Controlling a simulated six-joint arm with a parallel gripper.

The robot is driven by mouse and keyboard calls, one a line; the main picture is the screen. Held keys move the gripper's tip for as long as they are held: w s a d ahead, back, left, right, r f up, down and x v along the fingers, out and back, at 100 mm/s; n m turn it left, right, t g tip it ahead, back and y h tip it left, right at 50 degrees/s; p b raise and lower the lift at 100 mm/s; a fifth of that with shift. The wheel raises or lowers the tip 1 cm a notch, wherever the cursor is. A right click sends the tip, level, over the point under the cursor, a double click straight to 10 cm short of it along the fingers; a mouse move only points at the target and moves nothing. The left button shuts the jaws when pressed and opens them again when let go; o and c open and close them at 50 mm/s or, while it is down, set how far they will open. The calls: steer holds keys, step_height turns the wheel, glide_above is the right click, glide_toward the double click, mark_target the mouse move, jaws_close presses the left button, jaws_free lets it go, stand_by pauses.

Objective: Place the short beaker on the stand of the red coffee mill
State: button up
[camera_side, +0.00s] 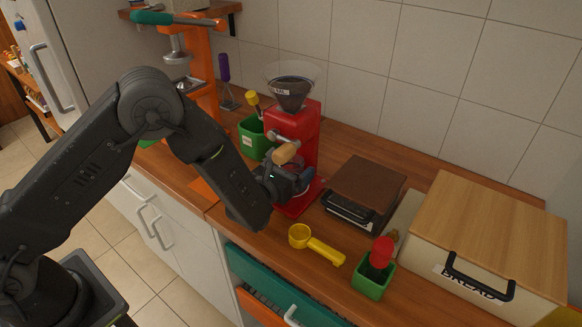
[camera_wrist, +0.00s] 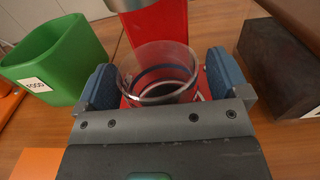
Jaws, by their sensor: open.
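The red coffee mill (camera_side: 308,128) stands against the tiled wall, with a clear hopper of dark beans on top and a flat red stand (camera_side: 295,208) at its foot. In the wrist view the mill's red body (camera_wrist: 158,27) rises behind the clear short beaker (camera_wrist: 158,62). The beaker is upright over the red stand and appears to rest on it. My gripper (camera_wrist: 163,80) is open, with one blue finger pad on each side of the beaker. In the side view my gripper (camera_side: 290,180) is low in front of the mill and hides the beaker.
A green bin (camera_wrist: 62,62) stands left of the mill. A brown-topped box (camera_side: 365,190) is close on its right. A yellow scoop (camera_side: 315,243), a small green pot (camera_side: 374,278) and a bread box (camera_side: 490,240) are further right. An orange machine (camera_side: 200,60) stands at the back left.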

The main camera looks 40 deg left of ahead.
steer(key=shift+r, duration=0.25)
steer(key=s, duration=1.2)
steer(key=shift+f, duration=0.1)
steer(key=s+a+r+n+g+y, duration=0.35)
steer(key=a+r+n+y, duration=0.2)
steer(key=a+n, duration=0.25)
steer(key=s+a+r+n+g+y, duration=0.3)
steer(key=a+r+n+g+y, duration=0.15)
steer(key=a+n+y, duration=0.25)
steer(key=s+a+r+n+g+h, duration=0.1)
steer(key=s+a+n+g+h, duration=0.15)
steer(key=s+n+g, duration=0.6)
steer(key=s+d+r+n+t+h, duration=0.4)
steer(key=s+d+r+n+h, duration=0.2)
steer(key=d+r+n+h, duration=0.2)
steer(key=d+n+h, duration=0.2)
steer(key=d+n, duration=0.1)
steer(key=n, duration=0.1)
